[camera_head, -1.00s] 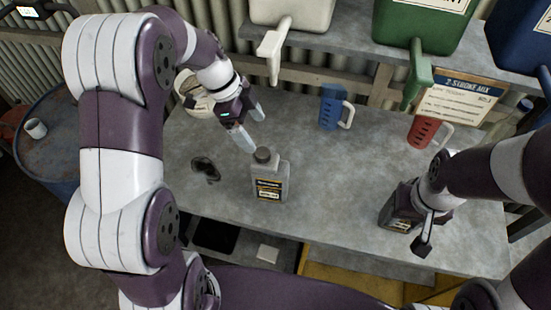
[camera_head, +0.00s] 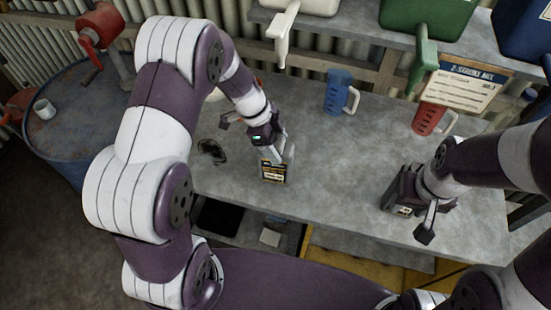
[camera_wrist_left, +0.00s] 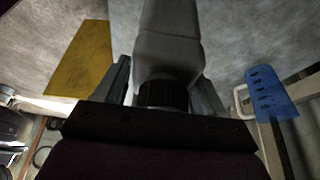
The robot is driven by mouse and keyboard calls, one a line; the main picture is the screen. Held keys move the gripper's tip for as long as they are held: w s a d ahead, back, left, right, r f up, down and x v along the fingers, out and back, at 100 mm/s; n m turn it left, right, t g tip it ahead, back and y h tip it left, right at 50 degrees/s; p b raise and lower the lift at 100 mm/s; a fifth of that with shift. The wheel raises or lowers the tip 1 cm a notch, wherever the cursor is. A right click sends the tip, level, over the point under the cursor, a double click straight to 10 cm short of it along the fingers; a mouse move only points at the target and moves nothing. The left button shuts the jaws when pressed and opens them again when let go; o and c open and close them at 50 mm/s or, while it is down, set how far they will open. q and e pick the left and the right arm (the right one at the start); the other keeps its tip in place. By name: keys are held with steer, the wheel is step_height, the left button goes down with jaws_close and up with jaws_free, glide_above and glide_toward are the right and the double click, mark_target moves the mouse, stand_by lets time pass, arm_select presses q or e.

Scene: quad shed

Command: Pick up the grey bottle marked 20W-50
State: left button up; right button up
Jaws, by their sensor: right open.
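The grey bottle (camera_head: 265,177) stands upright on the grey bench, with a black, yellow and white label too small to read surely. My left gripper (camera_head: 273,150) is above it, its fingers reaching down around its upper part. In the left wrist view the bottle (camera_wrist_left: 168,50) lies between the two fingers, its dark ribbed cap close to the palm. A narrow gap shows beside the left finger, so the jaws look open. My right gripper (camera_head: 428,222) is open at the bench's right side, beside a dark labelled object (camera_head: 400,208) that it partly hides.
A blue jug (camera_head: 337,92) and a red jug (camera_head: 428,118) stand towards the back of the bench (camera_head: 320,190). A dark funnel-like item (camera_head: 211,151) lies left of the bottle. Large spouted containers and a sign (camera_head: 463,88) are behind. A blue drum (camera_head: 75,125) stands left.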

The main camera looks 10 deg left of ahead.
arm_select(q)
jaws_close()
steer(key=shift+w, duration=0.1)
steer(key=shift+r, duration=0.15)
